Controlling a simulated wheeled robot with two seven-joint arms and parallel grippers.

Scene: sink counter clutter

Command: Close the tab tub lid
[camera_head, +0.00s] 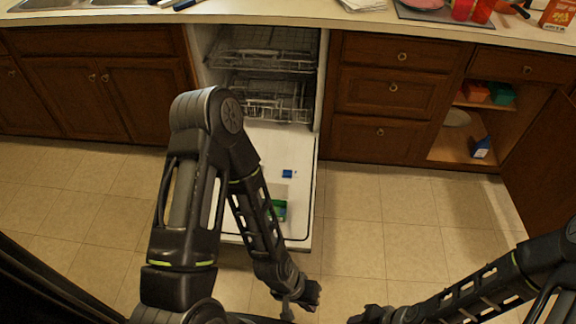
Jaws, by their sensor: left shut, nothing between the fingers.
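What looks like the tab tub (279,210) is a small green container on the lowered dishwasher door. A pale flap-like part stands behind it, perhaps its raised lid, but my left forearm covers part of it and I cannot tell for sure. A small blue piece (287,173) lies on the door farther back. My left gripper (288,309) is low in the picture, in front of the door and apart from the tub, shut and empty. My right gripper (366,316) is at the bottom edge, partly cut off; its fingers do not show clearly.
The dishwasher door (303,205) lies open, its racks (262,85) pushed inside. A cabinet at right stands open, with a blue box (480,147) and bins inside. The counter (270,15) runs along the back. The tiled floor (370,235) right of the door is clear.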

